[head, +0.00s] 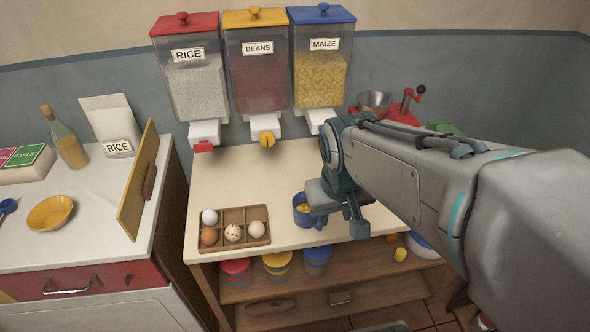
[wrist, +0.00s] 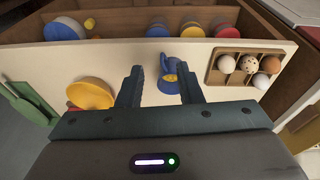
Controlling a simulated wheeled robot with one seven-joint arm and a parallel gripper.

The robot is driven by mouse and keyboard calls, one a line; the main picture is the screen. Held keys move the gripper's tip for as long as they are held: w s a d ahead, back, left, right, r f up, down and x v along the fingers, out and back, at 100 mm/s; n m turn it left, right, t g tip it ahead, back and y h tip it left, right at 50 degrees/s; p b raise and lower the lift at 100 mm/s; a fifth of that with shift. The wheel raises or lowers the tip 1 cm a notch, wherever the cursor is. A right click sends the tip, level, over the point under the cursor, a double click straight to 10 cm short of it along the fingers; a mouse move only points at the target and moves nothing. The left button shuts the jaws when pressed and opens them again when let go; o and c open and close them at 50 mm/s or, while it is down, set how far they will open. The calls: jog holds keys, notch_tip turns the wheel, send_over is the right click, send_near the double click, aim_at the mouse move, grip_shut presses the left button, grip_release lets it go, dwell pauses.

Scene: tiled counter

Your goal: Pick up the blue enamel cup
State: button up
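The blue enamel cup (head: 301,215) stands upright on the pale counter, right of the egg tray, with yellow contents that look like maize. My gripper (head: 338,217) is open, just right of the cup in the head view, and partly hides the cup's right side. In the wrist view the cup (wrist: 169,62) shows beyond the gap between the open fingertips (wrist: 160,72), closer to the right finger. Nothing is held. Whether a finger touches the cup cannot be told.
An egg tray (head: 235,243) with several eggs sits left of the cup. Rice, beans and maize dispensers (head: 323,75) hang behind. A red grinder (head: 408,105) stands at the back right. Shelves with lidded jars (head: 277,266) are below.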

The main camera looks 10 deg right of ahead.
jog(key=w+a+f+n+g+h+p, duration=0.1)
jog(key=w+a+n+g+p, duration=0.2)
jog(key=w, duration=0.7)
jog(key=shift+n+t, duration=0.5)
jog(key=shift+t, duration=0.2)
jog(key=shift+w+d+f, duration=0.25)
jog(key=shift+d+f, duration=0.25)
jog(key=shift+f, duration=1.85)
jog(key=shift+w+d+f, duration=0.25)
jog(key=shift+d+f, duration=0.2)
jog(key=shift+f, duration=1.85)
jog(key=shift+w+d+f, duration=0.25)
jog(key=shift+d+f, duration=0.25)
jog(key=shift+f, duration=1.85)
grip_shut()
